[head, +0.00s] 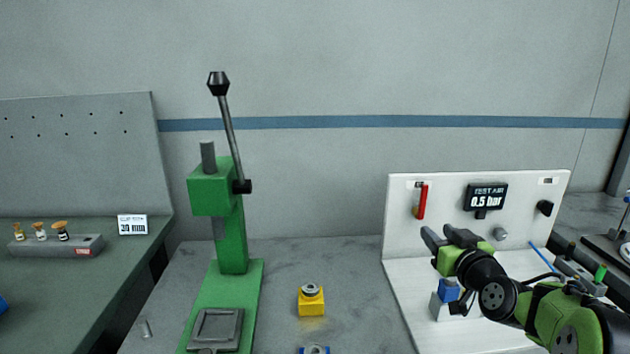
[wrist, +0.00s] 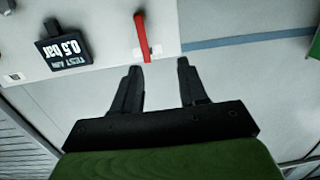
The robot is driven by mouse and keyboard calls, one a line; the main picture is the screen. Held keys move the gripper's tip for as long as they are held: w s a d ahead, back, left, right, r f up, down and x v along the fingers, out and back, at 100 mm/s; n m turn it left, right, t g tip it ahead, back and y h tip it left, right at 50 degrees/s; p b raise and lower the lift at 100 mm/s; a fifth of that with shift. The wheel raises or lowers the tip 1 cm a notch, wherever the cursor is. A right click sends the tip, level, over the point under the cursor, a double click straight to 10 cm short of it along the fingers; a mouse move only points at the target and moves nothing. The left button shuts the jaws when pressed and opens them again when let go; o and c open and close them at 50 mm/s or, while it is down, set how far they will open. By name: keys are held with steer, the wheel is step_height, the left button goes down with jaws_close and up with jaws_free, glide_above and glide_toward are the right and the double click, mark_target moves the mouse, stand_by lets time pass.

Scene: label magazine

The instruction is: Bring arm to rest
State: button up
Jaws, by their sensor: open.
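My gripper (head: 447,238) is at the right in the head view, in front of the white test panel (head: 450,193). Its fingers point left and back, and they are apart. In the wrist view my gripper (wrist: 157,80) shows two spread black fingers with nothing between them. The red lever (head: 421,201) on the panel stands upright, up and left of the fingers in the head view. The red lever also shows in the wrist view (wrist: 141,33), beyond the fingertips and apart from them.
A green press (head: 231,240) with a raised lever stands left of centre. A yellow block (head: 311,301) sits on the grey bench. A blue part (head: 448,290) on a grey block is below my gripper. The display (head: 487,197) reads 0.5 bar. Bench between press and panel is mostly clear.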

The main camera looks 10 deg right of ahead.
steer(key=s+a+f+n+g+y, duration=0.25)
steer(key=s+a+g, duration=0.35)
steer(key=s+a, duration=0.8)
steer(key=s+a+f+m+g+h, duration=0.1)
steer(key=s+a+f+g, duration=0.2)
steer(key=s, duration=0.7)
steer(key=s+f+m+g+h, duration=0.15)
steer(key=s+f, duration=0.25)
steer(key=s, duration=0.5)
step_height(320, 180, up, 15)
steer(key=p, duration=1.4)
steer(key=shift+w+a+g+p, duration=0.15)
steer(key=shift+w+g+p, duration=0.2)
steer(key=shift+g+p, duration=0.1)
